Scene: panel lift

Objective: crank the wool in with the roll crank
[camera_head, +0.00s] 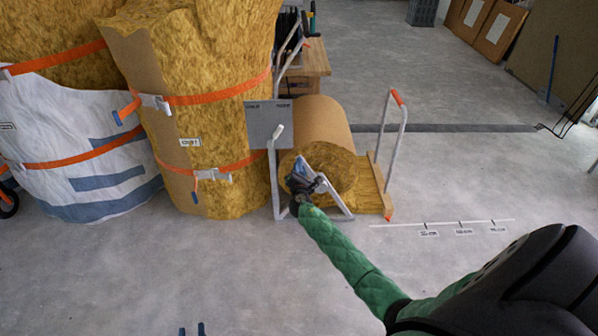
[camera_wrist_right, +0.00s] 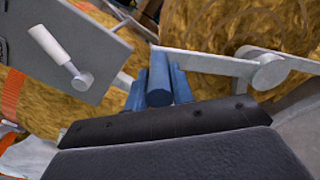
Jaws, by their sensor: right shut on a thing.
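The wool roll (camera_head: 335,172) lies in a low frame, with brown facing (camera_head: 318,120) over its top and yellow wool at its near end. The roll crank (camera_wrist_right: 215,62) is a grey arm running from a round hub (camera_wrist_right: 268,70) at the roll's end to a blue handle (camera_wrist_right: 158,80). My right gripper (camera_head: 302,180) reaches the near end of the roll, its blue fingers shut around the handle. It partly hides the crank in the head view. The fingertips of my left gripper (camera_head: 191,330) show at the bottom edge, apart and empty.
A grey plate (camera_head: 268,122) with a white-handled lever (camera_head: 277,132) stands left of the roll. Tall strapped wool bales (camera_head: 205,60) crowd the left. A metal rail with a red grip (camera_head: 398,98) stands at right. The floor in front and at right is clear.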

